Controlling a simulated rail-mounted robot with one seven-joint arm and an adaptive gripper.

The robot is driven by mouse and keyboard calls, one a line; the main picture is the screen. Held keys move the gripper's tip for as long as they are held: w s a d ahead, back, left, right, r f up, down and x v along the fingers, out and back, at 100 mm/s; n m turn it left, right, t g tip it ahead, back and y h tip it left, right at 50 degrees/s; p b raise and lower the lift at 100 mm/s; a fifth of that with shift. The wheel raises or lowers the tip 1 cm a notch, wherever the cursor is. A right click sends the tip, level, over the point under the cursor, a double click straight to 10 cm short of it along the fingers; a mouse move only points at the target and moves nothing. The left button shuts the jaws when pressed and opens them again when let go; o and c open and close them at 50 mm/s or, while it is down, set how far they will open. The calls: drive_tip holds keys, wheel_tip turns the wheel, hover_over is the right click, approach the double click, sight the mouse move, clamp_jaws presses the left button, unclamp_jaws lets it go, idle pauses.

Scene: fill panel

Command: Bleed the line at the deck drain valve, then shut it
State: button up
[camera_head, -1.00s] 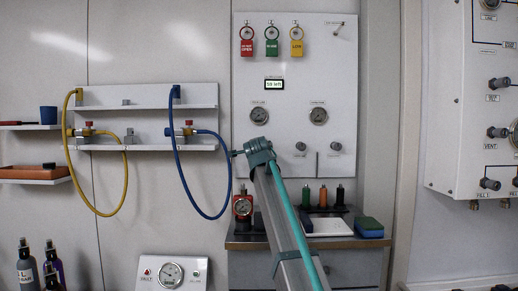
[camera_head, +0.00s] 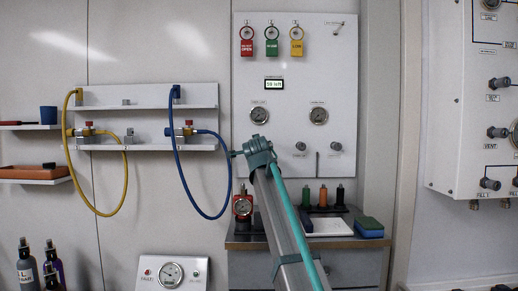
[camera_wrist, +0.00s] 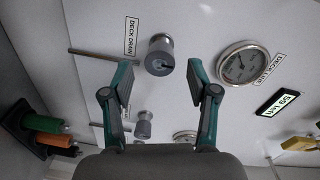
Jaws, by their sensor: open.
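The deck drain valve (camera_wrist: 160,56) is a round grey knob on the white panel, beside the label DECK DRAIN (camera_wrist: 131,36) in the wrist view. My gripper (camera_wrist: 150,84) is open, its two teal fingers spread on either side just short of the knob, with nothing between them. I see no finger touching the knob. The deck line gauge (camera_wrist: 243,64) and a lit digital display (camera_wrist: 280,102) sit to the right.
A thin grey rod (camera_wrist: 90,53) stands left of the knob, and another knob (camera_wrist: 143,129) lies below it. In the head view, red, green and yellow tags (camera_head: 272,46) hang above. Yellow and blue hoses (camera_head: 180,175) hang left. A bench (camera_head: 345,240) with bottles stands below.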

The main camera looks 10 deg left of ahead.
drive_tip(key=s, duration=0.9)
drive_tip(key=shift+d+r, duration=0.2)
drive_tip(key=shift+d, duration=0.25)
drive_tip(key=shift+a, duration=0.15)
